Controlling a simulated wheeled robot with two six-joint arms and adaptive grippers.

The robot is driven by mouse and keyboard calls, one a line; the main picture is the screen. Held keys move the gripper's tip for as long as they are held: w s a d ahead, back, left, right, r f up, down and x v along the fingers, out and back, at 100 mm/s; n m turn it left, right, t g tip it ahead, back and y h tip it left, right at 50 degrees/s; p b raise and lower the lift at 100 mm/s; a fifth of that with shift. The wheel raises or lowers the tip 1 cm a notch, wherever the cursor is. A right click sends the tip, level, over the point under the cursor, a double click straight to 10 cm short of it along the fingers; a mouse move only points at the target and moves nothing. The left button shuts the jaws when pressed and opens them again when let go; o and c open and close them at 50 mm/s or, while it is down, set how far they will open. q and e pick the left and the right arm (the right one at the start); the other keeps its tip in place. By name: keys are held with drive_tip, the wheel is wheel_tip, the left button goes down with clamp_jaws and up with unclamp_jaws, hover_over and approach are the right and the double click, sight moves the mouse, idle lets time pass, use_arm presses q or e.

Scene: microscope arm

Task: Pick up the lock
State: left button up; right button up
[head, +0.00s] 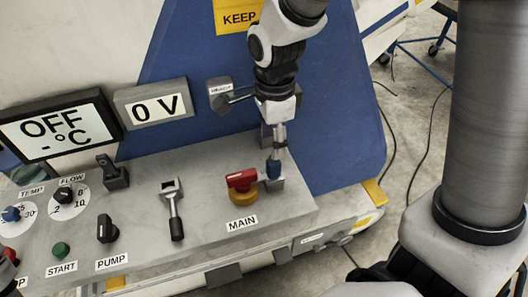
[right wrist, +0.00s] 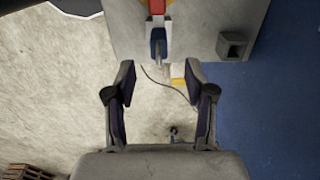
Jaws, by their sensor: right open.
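The lock (head: 273,168) looks like a small blue body beside the red MAIN switch (head: 241,180), at the right end of the grey panel top. My right gripper (head: 273,150) comes down from above, with its fingers just over the lock. In the right wrist view the blue lock (right wrist: 158,42) lies just beyond the fingertips, roughly centred between them. The right gripper (right wrist: 160,70) is open, with nothing between its fingers. The gripper and its arm partly hide the lock's surroundings in the head view. My left gripper does not show clearly.
A wrench (head: 174,210) lies on the panel (head: 205,233), left of the MAIN switch. A PUMP knob (head: 107,229) and green START button (head: 61,250) stand further left. A small square block (right wrist: 232,46) stands on the panel. The panel's right edge drops to the floor.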

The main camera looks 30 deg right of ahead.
sight(275, 162)
drive_tip(key=shift+s+d+f, duration=0.1)
drive_tip(key=shift+s+f, duration=0.6)
drive_tip(key=shift+f, duration=0.2)
drive_tip(key=f, duration=0.1)
drive_tip(key=w+f, duration=0.1)
drive_tip(key=f, duration=0.2)
drive_tip(key=shift+w+f+p, duration=0.15)
drive_tip(key=shift+w+p, duration=0.15)
drive_tip(key=shift+p, duration=0.05)
drive_tip(key=shift+s, duration=0.2)
drive_tip(key=shift+s+r, duration=0.2)
drive_tip(key=c, duration=1)
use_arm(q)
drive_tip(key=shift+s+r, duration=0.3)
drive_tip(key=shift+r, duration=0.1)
use_arm(e)
drive_tip(key=shift+w, duration=0.1)
clamp_jaws()
